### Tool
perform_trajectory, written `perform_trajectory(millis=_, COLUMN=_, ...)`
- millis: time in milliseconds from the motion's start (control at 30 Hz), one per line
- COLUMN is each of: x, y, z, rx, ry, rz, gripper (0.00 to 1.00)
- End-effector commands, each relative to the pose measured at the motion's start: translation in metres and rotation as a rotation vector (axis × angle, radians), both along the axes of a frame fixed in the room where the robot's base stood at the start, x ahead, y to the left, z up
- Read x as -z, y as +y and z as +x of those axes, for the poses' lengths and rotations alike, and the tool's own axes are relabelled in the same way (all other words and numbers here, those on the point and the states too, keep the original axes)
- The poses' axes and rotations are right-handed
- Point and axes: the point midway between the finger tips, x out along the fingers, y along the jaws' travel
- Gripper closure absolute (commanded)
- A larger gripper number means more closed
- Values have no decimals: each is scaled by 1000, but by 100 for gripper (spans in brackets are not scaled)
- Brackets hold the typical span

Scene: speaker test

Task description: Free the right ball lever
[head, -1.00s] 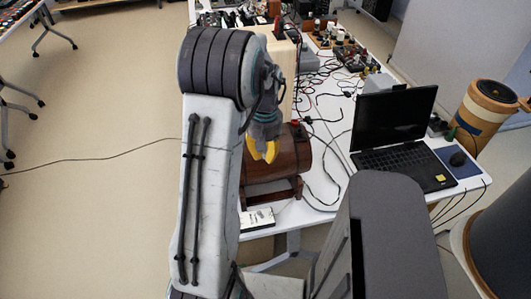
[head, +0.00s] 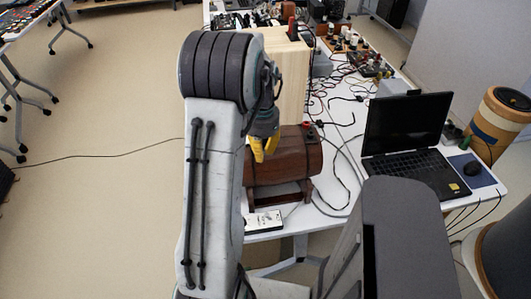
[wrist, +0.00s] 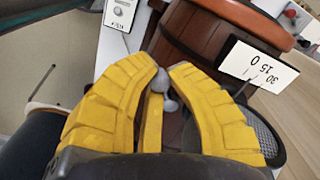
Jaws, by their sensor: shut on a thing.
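My gripper (wrist: 167,76), with yellow ribbed fingers, is shut on a small grey ball lever. One grey ball (wrist: 160,81) sits between the fingertips; a second grey ball (wrist: 170,105) shows just behind it, closer to the palm. I cannot tell which of the two is the right one. Behind the fingertips is the dark red-brown wooden barrel (wrist: 192,38). In the head view my gripper (head: 262,150) is at the left end of the barrel (head: 290,160), and the balls are hidden there.
A white labelled strip (head: 263,221) lies at the table's front edge. A tall pale wooden box (head: 290,75) stands behind the barrel. A laptop (head: 408,140) and loose cables are to the right.

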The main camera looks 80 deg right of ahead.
Motion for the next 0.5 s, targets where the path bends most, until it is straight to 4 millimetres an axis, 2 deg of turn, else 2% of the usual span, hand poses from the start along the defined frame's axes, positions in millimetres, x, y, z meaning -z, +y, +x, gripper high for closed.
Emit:
perform_trajectory(millis=200, x=2, y=-2, z=6, rx=149, ry=1, rz=9, gripper=100)
perform_trajectory(millis=500, x=2, y=-6, z=10, rx=273, ry=1, rz=9, gripper=100)
